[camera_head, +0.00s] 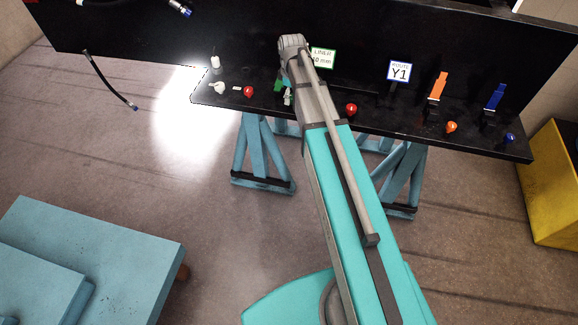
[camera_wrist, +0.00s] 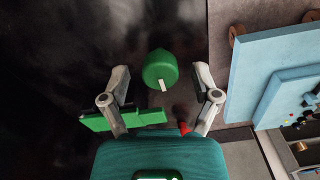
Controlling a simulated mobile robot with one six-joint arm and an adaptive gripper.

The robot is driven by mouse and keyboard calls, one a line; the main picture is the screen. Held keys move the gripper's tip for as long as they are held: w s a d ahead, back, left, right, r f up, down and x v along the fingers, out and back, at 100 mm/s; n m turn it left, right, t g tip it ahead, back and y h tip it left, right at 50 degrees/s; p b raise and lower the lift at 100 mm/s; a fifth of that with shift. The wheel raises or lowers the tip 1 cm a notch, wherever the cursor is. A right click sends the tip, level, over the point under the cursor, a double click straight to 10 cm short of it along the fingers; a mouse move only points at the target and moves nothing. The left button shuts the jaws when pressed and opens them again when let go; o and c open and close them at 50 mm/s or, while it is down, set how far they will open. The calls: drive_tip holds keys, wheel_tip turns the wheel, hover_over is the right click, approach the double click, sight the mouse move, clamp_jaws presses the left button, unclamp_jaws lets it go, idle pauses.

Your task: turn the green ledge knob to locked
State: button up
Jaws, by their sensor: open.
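The green ledge knob (camera_wrist: 158,66) is in the upper middle of the wrist view, round with a white pointer mark at its lower edge. My gripper (camera_wrist: 161,75) is open, with one finger to the left and one to the right of the knob. Gaps show on both sides, so I see no contact. In the head view my arm covers most of this spot. A small green part (camera_head: 278,85) shows beside the arm's end, but I cannot tell whether it is the knob or the green bar.
A green bar (camera_wrist: 98,120) lies behind the left finger, and a red knob (camera_wrist: 185,128) is near the right finger.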

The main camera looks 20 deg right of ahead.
sight(291, 96)
drive_tip(key=shift+n, duration=0.4)
wheel_tip(291, 96, up, 14)
drive_tip(key=p, duration=1.4)
drive_tip(key=s+a+f+m+b, duration=0.3)
drive_tip(key=s+f+m+b, duration=0.2)
drive_tip(key=s+f+b, duration=0.5)
drive_tip(key=s+a+f+m+b, duration=0.3)
drive_tip(key=s+f+b, duration=0.6)
drive_tip(key=f+b, duration=0.7)
drive_tip(key=shift+s+a+f+m+b, duration=0.3)
drive_tip(key=shift+s+f+m+b, duration=0.05)
drive_tip(key=shift+m, duration=0.85)
idle(0.8)
